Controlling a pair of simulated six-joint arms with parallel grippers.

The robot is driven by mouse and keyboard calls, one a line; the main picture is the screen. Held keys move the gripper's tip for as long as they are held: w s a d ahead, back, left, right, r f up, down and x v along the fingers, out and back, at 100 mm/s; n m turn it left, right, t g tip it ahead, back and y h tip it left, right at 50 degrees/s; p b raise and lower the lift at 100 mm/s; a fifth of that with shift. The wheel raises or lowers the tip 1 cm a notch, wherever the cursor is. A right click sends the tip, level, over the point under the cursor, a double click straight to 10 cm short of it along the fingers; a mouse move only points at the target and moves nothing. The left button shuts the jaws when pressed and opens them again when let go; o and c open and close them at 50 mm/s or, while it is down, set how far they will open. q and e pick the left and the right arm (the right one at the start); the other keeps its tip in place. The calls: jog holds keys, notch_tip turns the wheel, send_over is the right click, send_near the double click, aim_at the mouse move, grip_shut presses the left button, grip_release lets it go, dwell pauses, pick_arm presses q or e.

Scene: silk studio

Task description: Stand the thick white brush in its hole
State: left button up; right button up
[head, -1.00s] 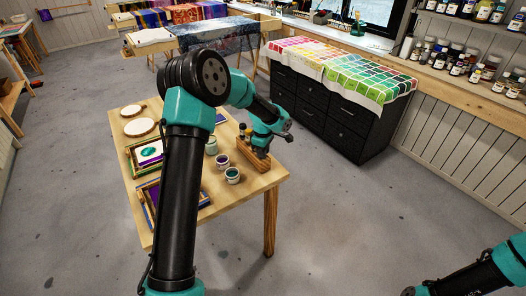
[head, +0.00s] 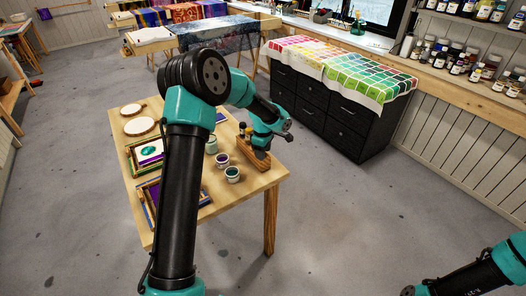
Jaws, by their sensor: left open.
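A small wooden block (head: 251,160), which looks like the brush holder, stands near the right edge of the wooden table (head: 240,205). My left gripper (head: 260,147) is right over this block, pointing down, and is open. The thick white brush cannot be made out; the gripper and arm cover much of the block and its holes. My right arm shows at the lower right corner, well away from the table; its fingertips are not clearly seen.
Small paint jars (head: 232,174) and a pale green cup (head: 211,146) stand close to the block. A dark drawer cabinet (head: 330,115) stands beyond, across open floor.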

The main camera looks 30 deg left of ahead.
pick_arm(q)
notch_tip(320, 180, up, 17)
jog(key=shift+r, duration=0.2)
dwell(0.4)
dwell(0.8)
jog(key=s+d+f+m+h, duration=0.1)
jog(key=s+d+f+m, duration=0.2)
jog(key=f, duration=0.5)
jog(key=s+d+f+m+h, duration=0.1)
jog(key=s+d+f+m, duration=0.2)
jog(key=f, duration=0.5)
jog(key=s+d+f+m+h, duration=0.1)
jog(key=s+d+f+m, duration=0.2)
jog(key=f, duration=0.5)
jog(key=s+d+f+m, duration=0.3)
jog(key=s+f, duration=0.3)
jog(key=s, duration=0.3)
jog(key=s+d+f+m, duration=0.4)
jog(key=s+f, duration=0.3)
jog(key=s, duration=0.3)
jog(key=shift+d+f+m+t+h, duration=0.2)
jog(key=shift+m+t+h, duration=0.2)
jog(key=shift+m, duration=0.3)
jog(key=shift+s, duration=0.1)
